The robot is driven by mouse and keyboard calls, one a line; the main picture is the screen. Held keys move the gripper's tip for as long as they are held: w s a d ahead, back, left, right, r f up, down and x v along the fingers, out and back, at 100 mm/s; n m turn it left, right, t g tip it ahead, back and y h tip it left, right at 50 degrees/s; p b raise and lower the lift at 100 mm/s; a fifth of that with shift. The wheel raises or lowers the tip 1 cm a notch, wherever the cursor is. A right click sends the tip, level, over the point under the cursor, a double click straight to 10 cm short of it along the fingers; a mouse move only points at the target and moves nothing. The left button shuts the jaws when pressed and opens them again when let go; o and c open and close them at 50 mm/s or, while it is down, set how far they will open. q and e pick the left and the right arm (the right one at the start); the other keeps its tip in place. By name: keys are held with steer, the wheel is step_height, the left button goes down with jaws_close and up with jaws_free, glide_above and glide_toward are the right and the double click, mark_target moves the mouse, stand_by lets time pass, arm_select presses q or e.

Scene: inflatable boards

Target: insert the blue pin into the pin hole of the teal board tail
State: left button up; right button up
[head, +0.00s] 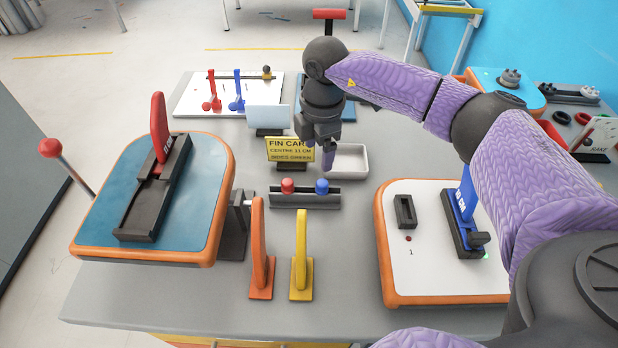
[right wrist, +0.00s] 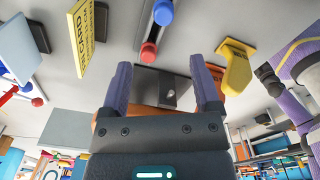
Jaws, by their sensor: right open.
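The blue pin (head: 322,187) stands with its round head up in a dark rack (head: 305,203), to the right of a red pin (head: 288,186). The blue pin's head also shows at the top of the right wrist view (right wrist: 163,13). The teal board tail (head: 105,195), rimmed in orange, is at the left. It carries a black fin box (head: 140,218) with a red fin (head: 159,130) upright in it; I cannot make out the pin hole. My right gripper (head: 319,150) is open and empty, above and behind the rack. My left gripper is out of view.
A yellow sign (head: 290,150) and a white tray (head: 349,160) stand close to the right gripper. An orange fin (head: 259,245) and a yellow fin (head: 300,255) stand in front of the rack. A white board (head: 425,270) with a blue fin (head: 464,195) is at the right.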

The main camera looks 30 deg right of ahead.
mark_target(322, 182)
steer(key=shift+d+f+h, duration=0.25)
steer(key=shift+d+h, duration=0.05)
steer(key=shift+d, duration=0.15)
steer(key=f+b, duration=0.1)
steer(key=f, duration=0.2)
steer(key=f+b, duration=0.1)
steer(key=f, duration=0.2)
steer(key=f+b, duration=0.1)
steer(key=f, duration=0.2)
steer(key=shift+s+a, duration=0.1)
steer(key=shift+s, duration=0.2)
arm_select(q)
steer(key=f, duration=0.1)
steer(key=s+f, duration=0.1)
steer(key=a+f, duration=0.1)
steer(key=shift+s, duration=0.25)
arm_select(e)
jaws_close()
